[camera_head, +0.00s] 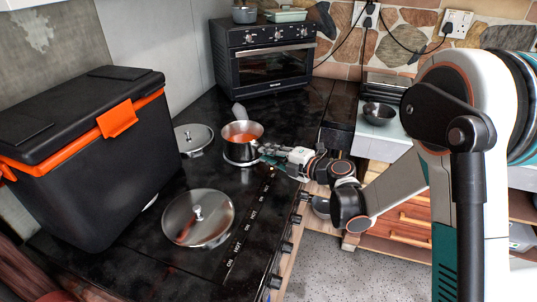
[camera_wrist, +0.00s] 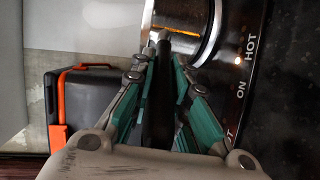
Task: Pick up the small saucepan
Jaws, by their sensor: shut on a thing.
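The small saucepan (camera_head: 242,146) is a shiny metal pan with an orange tint inside, upright at the black hob. Its metal wall (camera_wrist: 188,18) fills the top of the wrist view. My gripper (camera_head: 266,151) reaches it from the right in the head view. In the wrist view my gripper (camera_wrist: 161,38) has its fingertips close together beside the pan wall, with a dark bar, seemingly the handle, between the fingers. It is shut on the saucepan. I cannot tell whether the pan base touches the hob.
A glass lid (camera_head: 199,222) lies on the black hob (camera_head: 160,250) in front, and another lid (camera_head: 193,138) lies left of the pan. A black and orange cool box (camera_head: 90,150) stands at left. An oven (camera_head: 268,68) is behind. A bowl (camera_head: 378,113) sits at right.

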